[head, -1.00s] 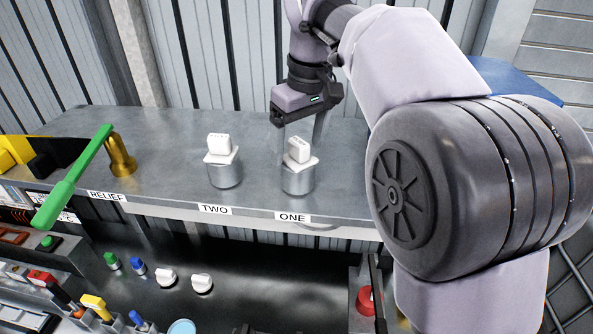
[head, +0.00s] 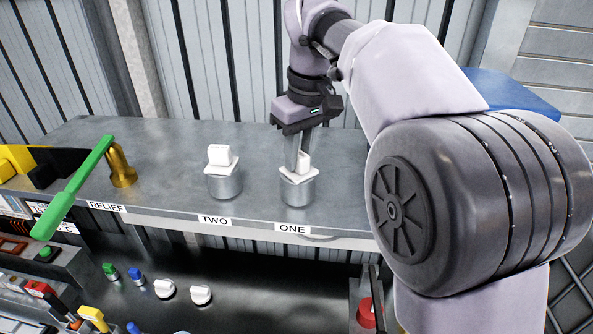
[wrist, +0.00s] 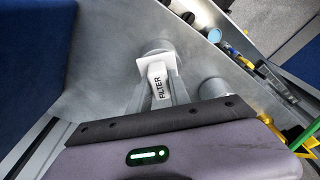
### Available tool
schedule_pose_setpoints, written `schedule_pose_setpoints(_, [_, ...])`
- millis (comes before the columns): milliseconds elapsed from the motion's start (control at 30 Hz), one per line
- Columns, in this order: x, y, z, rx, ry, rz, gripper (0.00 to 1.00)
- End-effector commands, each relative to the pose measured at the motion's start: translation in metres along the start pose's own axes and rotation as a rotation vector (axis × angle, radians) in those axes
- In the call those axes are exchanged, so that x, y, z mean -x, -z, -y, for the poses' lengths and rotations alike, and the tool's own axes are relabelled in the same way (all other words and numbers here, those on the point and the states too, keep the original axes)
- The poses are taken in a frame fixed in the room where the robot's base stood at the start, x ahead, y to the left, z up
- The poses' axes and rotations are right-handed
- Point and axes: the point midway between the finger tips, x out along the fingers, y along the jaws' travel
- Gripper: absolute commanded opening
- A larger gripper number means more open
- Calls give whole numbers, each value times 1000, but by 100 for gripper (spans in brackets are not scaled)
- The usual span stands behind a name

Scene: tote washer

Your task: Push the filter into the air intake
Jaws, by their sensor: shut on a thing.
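The filter (head: 300,173) is a white square plate with an upright white block on it. It sits on top of a metal cylinder (head: 297,193) behind the label ONE. In the wrist view the block of the filter (wrist: 159,84) reads FILTER and lies between the two fingers. My gripper (head: 304,158) points down from above and is shut on this block. The fingers hide part of the block in the head view. No opening is labelled as an air intake, and the inside of the cylinder is hidden.
A similar white piece (head: 220,158) sits on a cylinder behind TWO, to the left. A brass post (head: 121,168) and a green lever (head: 75,188) stand near RELIEF. The grey shelf (head: 170,150) is clear between them. Buttons and knobs lie below.

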Motion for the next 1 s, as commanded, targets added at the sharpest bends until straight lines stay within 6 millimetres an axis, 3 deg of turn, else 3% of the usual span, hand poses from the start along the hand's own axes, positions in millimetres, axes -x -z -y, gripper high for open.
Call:
schedule_pose_setpoints(167, [3, 0, 0, 0, 0, 0, 0])
schedule_pose_setpoints(1000, [60, 9, 0, 0, -1, -1, 0])
